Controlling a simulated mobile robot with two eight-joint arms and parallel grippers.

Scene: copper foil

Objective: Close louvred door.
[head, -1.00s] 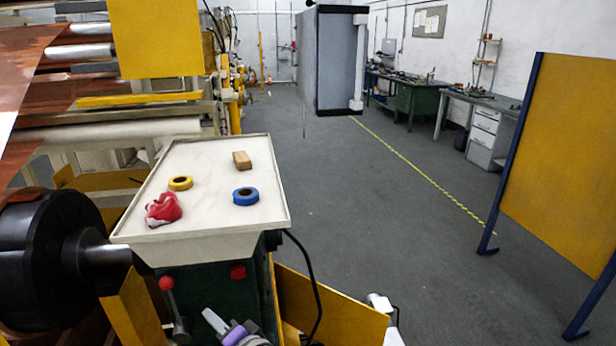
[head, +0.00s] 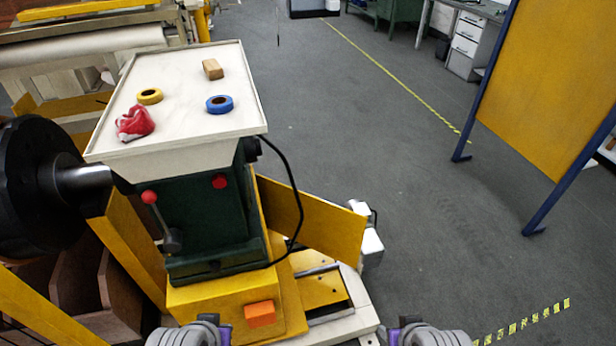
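No panel with visible louvres shows, so I cannot tell which thing is the louvred door. A plain yellow panel (head: 312,222) stands out at an angle from the right side of the green machine stand (head: 208,222). A black cable hangs in front of it. Of the grey hanging cabinet (head: 310,8), only the lower edge shows at the top. My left gripper (head: 198,331) and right gripper (head: 425,333) show as grey and purple parts at the bottom edge, apart from the panel. Their fingertips are not clear, and I see nothing held.
A white tray table (head: 185,125) on the stand holds a yellow tape roll (head: 149,96), a blue tape roll (head: 219,104), a wooden block (head: 213,69) and a red cloth (head: 134,123). A yellow screen (head: 545,85) stands at right. The grey floor between is open.

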